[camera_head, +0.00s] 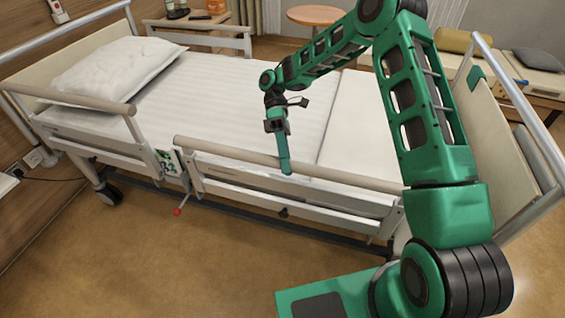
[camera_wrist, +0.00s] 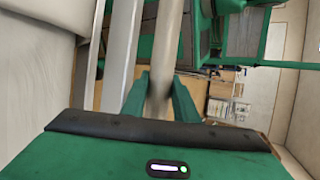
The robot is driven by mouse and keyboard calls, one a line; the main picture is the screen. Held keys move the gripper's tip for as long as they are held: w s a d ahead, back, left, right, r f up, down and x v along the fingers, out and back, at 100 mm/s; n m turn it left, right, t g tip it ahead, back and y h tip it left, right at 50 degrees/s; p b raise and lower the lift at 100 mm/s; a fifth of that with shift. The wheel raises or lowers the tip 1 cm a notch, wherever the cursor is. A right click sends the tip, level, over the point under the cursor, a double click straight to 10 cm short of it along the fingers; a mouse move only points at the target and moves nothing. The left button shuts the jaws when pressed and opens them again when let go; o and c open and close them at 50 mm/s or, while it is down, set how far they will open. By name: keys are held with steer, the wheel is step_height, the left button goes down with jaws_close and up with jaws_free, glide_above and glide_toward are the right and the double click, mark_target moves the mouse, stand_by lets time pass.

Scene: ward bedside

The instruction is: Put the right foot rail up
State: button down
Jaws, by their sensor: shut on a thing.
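The right foot rail (camera_head: 232,152) runs along the near side of the bed, toward the foot end. It has a beige top bar above pale lower bars. Its top bar stands about level with the mattress edge or a little above it. My gripper (camera_head: 286,168) reaches down from over the mattress and is shut on the top bar near its middle. In the wrist view the top bar (camera_wrist: 164,50) passes between the two green fingers, and a second pale bar (camera_wrist: 121,45) runs beside it. The fingertips partly hide the gripped spot.
The near head rail (camera_head: 80,98) and the far head rail (camera_head: 200,32) stand above the mattress (camera_head: 215,85). A pillow (camera_head: 115,70) lies at the head. A red-tipped lever (camera_head: 178,211) sticks out below the rail gap. The floor (camera_head: 130,255) in front is clear.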

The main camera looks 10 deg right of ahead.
steer(key=shift+d+f, duration=0.2)
steer(key=shift+f, duration=0.1)
steer(key=c, duration=1.4)
jaws_free()
steer(key=shift+w+d, duration=0.1)
steer(key=shift+w, duration=0.05)
steer(key=shift+r, duration=0.1)
steer(key=v, duration=1)
steer(key=shift+w, duration=0.35)
steer(key=shift+r, duration=0.15)
